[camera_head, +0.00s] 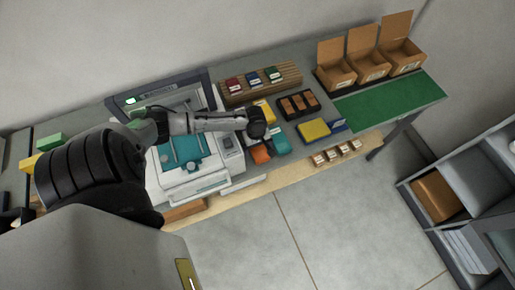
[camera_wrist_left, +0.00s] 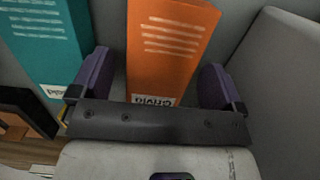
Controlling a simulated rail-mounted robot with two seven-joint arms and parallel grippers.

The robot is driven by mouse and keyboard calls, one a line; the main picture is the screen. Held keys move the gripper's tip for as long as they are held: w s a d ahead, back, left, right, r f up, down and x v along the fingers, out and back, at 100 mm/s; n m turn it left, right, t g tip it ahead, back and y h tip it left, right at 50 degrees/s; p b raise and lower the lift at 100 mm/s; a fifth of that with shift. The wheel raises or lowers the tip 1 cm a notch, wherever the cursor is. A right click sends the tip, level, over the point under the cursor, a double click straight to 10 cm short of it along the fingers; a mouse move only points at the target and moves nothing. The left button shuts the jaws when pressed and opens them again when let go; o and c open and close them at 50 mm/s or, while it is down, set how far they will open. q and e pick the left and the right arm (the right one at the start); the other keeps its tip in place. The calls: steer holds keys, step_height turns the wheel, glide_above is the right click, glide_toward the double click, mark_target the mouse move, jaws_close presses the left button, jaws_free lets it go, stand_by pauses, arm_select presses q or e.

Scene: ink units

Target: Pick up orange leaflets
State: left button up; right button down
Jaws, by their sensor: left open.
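My left gripper (camera_head: 257,128) is above the leaflets. In the wrist view the open purple fingers of my left gripper (camera_wrist_left: 155,80) sit on either side of the orange stack, with gaps visible. Whether the fingertips reach down beside it I cannot tell. My right gripper is not in view.
Teal leaflets (camera_head: 280,143) lie close beside the orange ones, and yellow leaflets (camera_head: 265,109) lie behind. The white printer (camera_head: 190,170) stands left. A dark tray (camera_head: 299,105) of blocks and a yellow pad (camera_head: 313,130) lie right. The green mat (camera_head: 385,102) is clear.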

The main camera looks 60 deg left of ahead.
arm_select(q)
steer(key=c, duration=1.1)
steer(key=shift+o, duration=0.2)
steer(key=shift+r, duration=0.1)
